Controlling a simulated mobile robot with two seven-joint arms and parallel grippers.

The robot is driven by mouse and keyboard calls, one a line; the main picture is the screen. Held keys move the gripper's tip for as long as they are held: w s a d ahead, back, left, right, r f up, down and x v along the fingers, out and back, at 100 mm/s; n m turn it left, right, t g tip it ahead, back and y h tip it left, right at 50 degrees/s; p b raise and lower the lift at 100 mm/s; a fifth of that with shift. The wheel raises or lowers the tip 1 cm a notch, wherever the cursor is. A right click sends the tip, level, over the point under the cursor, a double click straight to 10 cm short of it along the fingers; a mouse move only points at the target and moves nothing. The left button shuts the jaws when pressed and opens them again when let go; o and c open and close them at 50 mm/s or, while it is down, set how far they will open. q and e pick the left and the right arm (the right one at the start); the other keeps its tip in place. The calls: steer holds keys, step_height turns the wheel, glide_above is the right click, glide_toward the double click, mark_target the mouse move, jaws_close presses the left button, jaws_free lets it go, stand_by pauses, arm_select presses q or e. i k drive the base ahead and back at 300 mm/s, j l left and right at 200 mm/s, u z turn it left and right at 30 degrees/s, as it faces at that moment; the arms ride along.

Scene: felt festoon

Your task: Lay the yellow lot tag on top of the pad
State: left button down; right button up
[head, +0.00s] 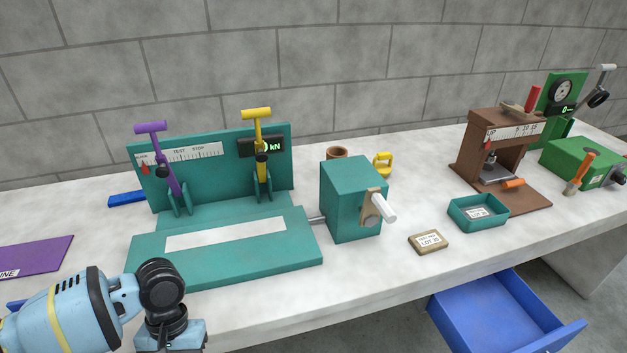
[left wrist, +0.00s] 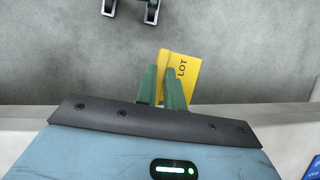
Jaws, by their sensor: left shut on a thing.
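My left gripper (left wrist: 160,76) has green fingers shut on the yellow lot tag (left wrist: 188,75), marked LOT, which sticks out to the right of the fingertips. Grey floor shows behind the tag in the left wrist view. In the head view my left arm comes in at the lower left, but its fingers and the tag are out of the picture. I cannot tell for sure which thing is the pad. A tan block (head: 428,243) labelled LOT 20 lies on the bench, and a purple mat (head: 38,257) lies at the left. My right gripper is not in view.
A teal fixture (head: 280,252) with purple (head: 151,128) and yellow (head: 257,114) levers stands mid-bench. A teal crank box (head: 345,200) is beside it. A teal tray (head: 462,221), brown press (head: 510,191) and open blue drawer (head: 480,325) are to the right.

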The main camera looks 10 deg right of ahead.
mark_target(485, 210)
steer(key=l+u, duration=0.15)
steer(key=l, duration=1.05)
steer(key=l+u, duration=0.15)
steer(key=l, duration=1.05)
steer(key=l+u, duration=0.2)
steer(key=l, duration=0.3)
steer(key=k+l+u, duration=0.2)
steer(key=l, duration=0.35)
steer(key=l+u, duration=0.2)
steer(key=l, duration=0.3)
steer(key=l+u, duration=0.15)
steer(key=l, duration=0.65)
